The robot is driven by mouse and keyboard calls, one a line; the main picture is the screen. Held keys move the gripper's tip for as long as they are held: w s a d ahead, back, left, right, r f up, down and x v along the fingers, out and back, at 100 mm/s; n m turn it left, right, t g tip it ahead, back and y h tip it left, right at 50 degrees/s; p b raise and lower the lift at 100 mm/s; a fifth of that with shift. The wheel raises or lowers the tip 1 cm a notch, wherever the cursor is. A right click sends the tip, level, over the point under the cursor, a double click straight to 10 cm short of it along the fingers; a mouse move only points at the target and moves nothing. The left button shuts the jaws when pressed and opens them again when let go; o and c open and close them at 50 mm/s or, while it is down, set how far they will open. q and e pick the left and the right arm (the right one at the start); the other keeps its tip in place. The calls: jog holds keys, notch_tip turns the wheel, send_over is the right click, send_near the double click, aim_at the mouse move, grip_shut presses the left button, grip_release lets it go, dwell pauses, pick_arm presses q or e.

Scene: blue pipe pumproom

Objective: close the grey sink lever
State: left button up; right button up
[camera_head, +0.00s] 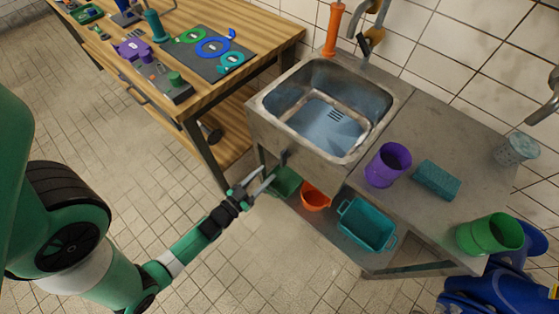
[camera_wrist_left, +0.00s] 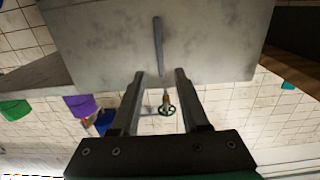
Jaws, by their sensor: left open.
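The grey sink lever (camera_wrist_left: 158,47) shows in the left wrist view as a slim dark bar upright against the sink's front. In the head view the lever (camera_head: 284,158) is a small dark piece low on the front of the steel sink (camera_head: 262,118). My left gripper (camera_head: 261,180) is open and empty, just in front of and below the sink front. In the left wrist view, the lever's near end lies between the fingertips of my left gripper (camera_wrist_left: 160,73), with no clear contact on either side. My right gripper is not in view.
Under the sink are a green container (camera_head: 285,182), an orange bowl (camera_head: 315,196) and a teal basket (camera_head: 366,224). A purple cup (camera_head: 388,165) and a sponge (camera_head: 436,180) stand on the counter. A wooden workbench (camera_head: 262,45) is to the left. The floor before the sink is clear.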

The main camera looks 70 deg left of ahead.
aim_at(281, 159)
pick_arm(q)
jog(key=b+x, duration=0.1)
jog(key=x, duration=0.7)
grip_shut()
